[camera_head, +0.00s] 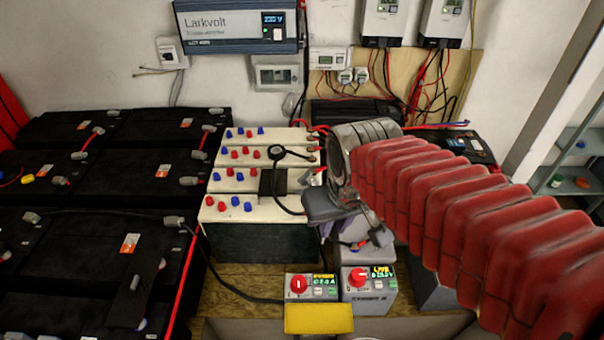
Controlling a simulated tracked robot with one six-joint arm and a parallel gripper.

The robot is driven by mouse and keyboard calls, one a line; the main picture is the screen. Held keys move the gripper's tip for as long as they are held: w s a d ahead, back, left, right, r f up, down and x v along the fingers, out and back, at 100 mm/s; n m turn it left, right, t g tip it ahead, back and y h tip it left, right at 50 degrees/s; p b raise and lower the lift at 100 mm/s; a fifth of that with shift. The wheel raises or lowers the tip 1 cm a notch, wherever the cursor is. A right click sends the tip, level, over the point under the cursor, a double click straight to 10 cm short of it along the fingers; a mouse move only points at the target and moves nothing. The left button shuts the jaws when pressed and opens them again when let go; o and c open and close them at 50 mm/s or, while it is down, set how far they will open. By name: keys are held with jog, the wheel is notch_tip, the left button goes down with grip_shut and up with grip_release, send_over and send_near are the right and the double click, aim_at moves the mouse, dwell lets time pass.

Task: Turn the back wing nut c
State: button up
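I cannot make out a wing nut for certain. White-topped batteries (230,212) stand in the middle with several red and blue caps and metal terminals along their right side. My arm comes in from the right in a red ribbed sleeve, with a grey metal wrist. My gripper (328,207) is the dark part below the wrist, at the right edge of the front white-topped battery. Its fingers are too hidden and small to tell whether they are open or shut, or whether they touch anything. The wrist and sleeve hide part of the area behind.
Black batteries (95,245) with cables fill the left. Two boxes with red knobs, one left (299,287) and one right (358,277), stand in front, near a yellow block (319,318). A blue inverter (237,27) hangs on the wall. A shelf (575,165) stands right.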

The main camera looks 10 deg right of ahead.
jog(key=w+a+f+n+g+h, duration=0.1)
jog(key=w+f+n, duration=0.15)
jog(key=w, duration=0.35)
jog(key=w+a+f+n+g, duration=0.1)
jog(key=w+f+n, duration=0.15)
jog(key=w, duration=0.45)
jog(key=n+h, duration=0.2)
jog(key=n, duration=1.2)
send_near(304, 176)
jog(key=s+a+r, duration=0.2)
jog(key=s+a, duration=0.1)
jog(key=s, duration=0.3)
jog(key=shift+w+d+r+n+t, duration=0.2)
jog(key=shift+w+r+n, duration=0.3)
jog(key=shift+n, duration=0.55)
jog(key=shift+w+d+r+n+t, duration=0.1)
jog(key=shift+w+r+n+t, duration=0.35)
jog(key=shift+n, duration=0.65)
jog(key=shift+w+d+r+n+t, duration=0.15)
jog(key=shift+w+r+n, duration=0.45)
jog(key=shift+n, duration=0.45)
jog(key=x, duration=1.4)
jog(key=shift+w+d+r, duration=0.1)
jog(key=shift+d+r, duration=0.05)
jog(key=shift+d, duration=0.05)
jog(key=shift+c, duration=0.5)
